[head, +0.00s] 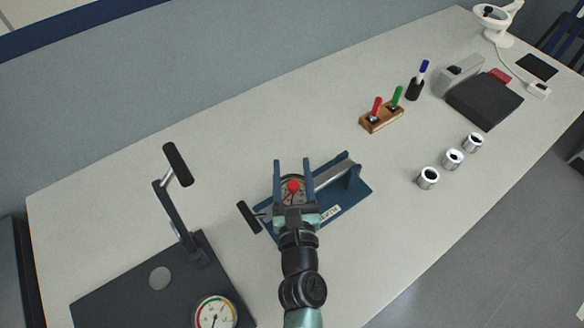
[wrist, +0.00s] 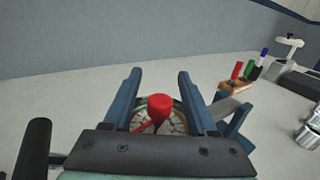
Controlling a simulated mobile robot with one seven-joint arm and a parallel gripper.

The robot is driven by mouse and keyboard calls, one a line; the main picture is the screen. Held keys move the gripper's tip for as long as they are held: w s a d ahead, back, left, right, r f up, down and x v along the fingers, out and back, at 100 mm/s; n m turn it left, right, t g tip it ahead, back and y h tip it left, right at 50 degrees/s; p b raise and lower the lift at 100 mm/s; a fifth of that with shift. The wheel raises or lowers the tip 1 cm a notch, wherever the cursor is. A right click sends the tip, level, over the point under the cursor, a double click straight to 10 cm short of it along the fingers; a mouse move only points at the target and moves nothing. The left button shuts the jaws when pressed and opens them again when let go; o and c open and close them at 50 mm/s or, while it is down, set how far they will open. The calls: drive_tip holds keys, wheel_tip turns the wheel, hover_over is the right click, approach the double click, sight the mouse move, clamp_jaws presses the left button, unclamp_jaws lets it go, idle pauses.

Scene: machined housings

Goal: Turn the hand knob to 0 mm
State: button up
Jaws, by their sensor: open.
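A red knob (head: 293,187) with a red pointer sits over a round, marked dial (wrist: 172,127) on a blue fixture (head: 352,190). In the wrist view the red knob (wrist: 159,107) shows between my fingers, and its pointer slants to the lower left. The scale's numbers are too small to read, and my gripper hides part of the dial. My gripper (head: 292,162) is open, with one blue finger on each side of the knob. It also shows in the wrist view (wrist: 159,74). I see gaps between the fingers and the knob; I cannot tell its height over the dial.
A black handle (head: 249,217) sticks out left of the fixture. A dark lever press (head: 120,292) with a gauge (head: 214,314) stands at lower left. The front right table is clear.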

clamp_jaws()
drive_tip(key=shift+r+p, duration=0.15)
drive_tip(key=shift+p, duration=0.6)
drive_tip(key=shift+a+r+n+y+p, duration=0.1)
drive_tip(key=shift+n+y+p, duration=0.2)
drive_tip(key=shift+y+p, duration=0.35)
drive_tip(key=shift+n+g+y+p, duration=0.3)
drive_tip(key=shift+n+y+p, duration=0.4)
drive_tip(key=shift+p, duration=0.4)
drive_tip(key=y, duration=0.1)
drive_tip(key=n+g+y+p, duration=0.1)
drive_tip(key=y, duration=0.1)
drive_tip(key=shift+s+a+f+n, duration=0.1)
drive_tip(key=shift+a+f+n, duration=0.1)
drive_tip(key=shift+a+n, duration=0.1)
drive_tip(key=shift+s+a+f+n+g+y, duration=0.1)
drive_tip(key=shift+s+a+n+g+y, duration=0.1)
drive_tip(key=shift+n+g+y, duration=0.5)
drive_tip(key=shift+s+a+n+g+y, duration=0.1)
drive_tip(key=shift+a+n+g+y, duration=0.1)
drive_tip(key=shift+n+y, duration=0.5)
drive_tip(key=shift+y, duration=0.25)
